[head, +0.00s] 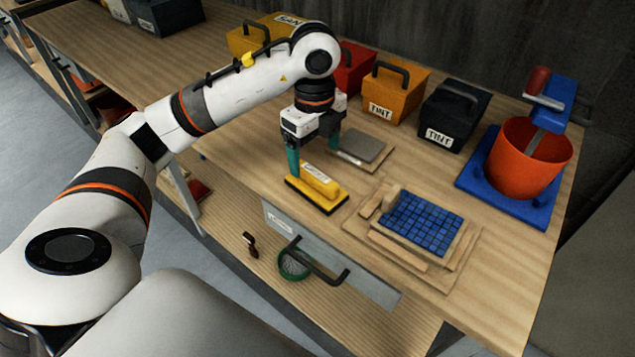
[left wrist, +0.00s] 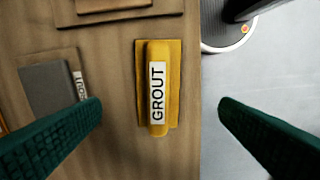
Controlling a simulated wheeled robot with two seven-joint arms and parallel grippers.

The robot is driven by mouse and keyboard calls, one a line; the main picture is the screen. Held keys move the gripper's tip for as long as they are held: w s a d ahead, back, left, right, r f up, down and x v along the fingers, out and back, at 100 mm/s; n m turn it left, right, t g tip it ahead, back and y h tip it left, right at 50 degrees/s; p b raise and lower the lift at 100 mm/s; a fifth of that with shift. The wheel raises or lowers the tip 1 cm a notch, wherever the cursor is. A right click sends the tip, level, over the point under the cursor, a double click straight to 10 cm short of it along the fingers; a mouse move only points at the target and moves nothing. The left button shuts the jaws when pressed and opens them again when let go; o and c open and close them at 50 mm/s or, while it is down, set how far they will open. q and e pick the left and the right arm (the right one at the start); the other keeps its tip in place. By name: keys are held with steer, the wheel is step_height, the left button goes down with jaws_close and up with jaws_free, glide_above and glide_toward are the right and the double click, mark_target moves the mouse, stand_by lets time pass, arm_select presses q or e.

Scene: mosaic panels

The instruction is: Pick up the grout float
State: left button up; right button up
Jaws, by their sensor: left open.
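The yellow grout float (head: 318,188) lies on the wooden workbench near its front edge. In the left wrist view the grout float (left wrist: 157,88) shows a white label reading GROUT, and it lies between the two green fingers, farther out than their tips. My left gripper (head: 313,158) is open and empty, pointing down just above the float. Its fingers also show in the left wrist view (left wrist: 158,105), one on each side of the float. I see no contact between fingers and float. My right gripper is not in view.
A grey float (head: 362,146) lies behind the yellow one. A blue mosaic panel (head: 418,222) in a wooden frame lies to the right. An orange bucket (head: 529,160) stands on a blue tray. Orange and black tint boxes (head: 394,95) stand along the back. An open-looking drawer (head: 325,250) is below.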

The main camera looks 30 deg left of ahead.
mark_target(316, 173)
arm_select(q)
step_height(316, 173, down, 9)
steer(key=shift+w+r+p, duration=0.1)
steer(key=shift+r+p, duration=0.1)
steer(key=shift+p, duration=0.5)
steer(key=c, duration=1.2)
